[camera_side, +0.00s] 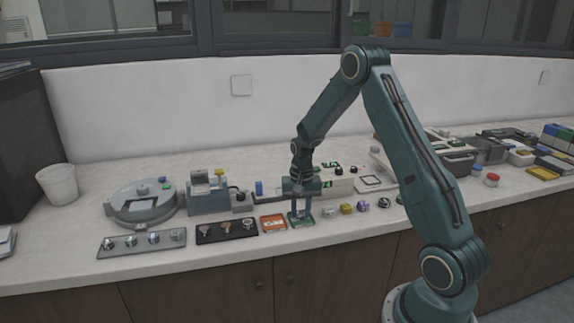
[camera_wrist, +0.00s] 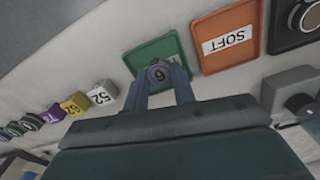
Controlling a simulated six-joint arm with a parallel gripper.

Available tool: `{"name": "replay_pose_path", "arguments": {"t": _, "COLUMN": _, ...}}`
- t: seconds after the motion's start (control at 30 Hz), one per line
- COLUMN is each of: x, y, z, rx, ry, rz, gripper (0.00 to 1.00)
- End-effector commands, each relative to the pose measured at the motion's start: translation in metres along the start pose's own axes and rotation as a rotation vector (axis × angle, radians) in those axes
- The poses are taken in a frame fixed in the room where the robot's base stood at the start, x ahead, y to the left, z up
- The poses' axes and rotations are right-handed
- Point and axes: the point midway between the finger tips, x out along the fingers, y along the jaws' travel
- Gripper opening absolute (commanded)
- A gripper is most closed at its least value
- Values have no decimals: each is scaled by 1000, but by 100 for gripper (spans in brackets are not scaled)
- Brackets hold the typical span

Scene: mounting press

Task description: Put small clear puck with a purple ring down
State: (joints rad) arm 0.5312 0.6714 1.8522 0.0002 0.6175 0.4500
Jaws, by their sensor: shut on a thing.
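The small puck with a purple ring (camera_wrist: 157,74) sits between my fingertips in the wrist view, with a dark number-like mark on its face. My gripper (camera_wrist: 160,80) is shut on it. In the side view my gripper (camera_side: 301,213) points down at a green tray (camera_side: 292,218) near the front of the bench. The green tray (camera_wrist: 139,56) lies behind and below the puck in the wrist view. Whether the puck touches the tray I cannot tell. The fingers hide part of the tray's label, and the puck is too small to make out in the side view.
A black holder (camera_side: 227,230) and a grey holder (camera_side: 142,242) with small pieces stand further left. Several small blocks, including a yellow block (camera_side: 346,208) and a purple block (camera_side: 363,206), stand to the right.

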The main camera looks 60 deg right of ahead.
Motion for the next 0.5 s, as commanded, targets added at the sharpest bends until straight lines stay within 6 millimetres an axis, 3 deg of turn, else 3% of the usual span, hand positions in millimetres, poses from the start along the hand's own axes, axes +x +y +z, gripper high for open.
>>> {"name": "replay_pose_path", "arguments": {"t": 0.03, "x": 1, "y": 0, "z": 0, "rx": 0, "ry": 0, "rz": 0, "gripper": 30}}
{"name": "replay_pose_path", "arguments": {"t": 0.13, "x": 0, "y": 0, "z": 0, "rx": 0, "ry": 0, "rz": 0, "gripper": 48}}
{"name": "replay_pose_path", "arguments": {"t": 0.5, "x": -4, "y": 0, "z": 0, "rx": 0, "ry": 1, "rz": 0, "gripper": 48}}
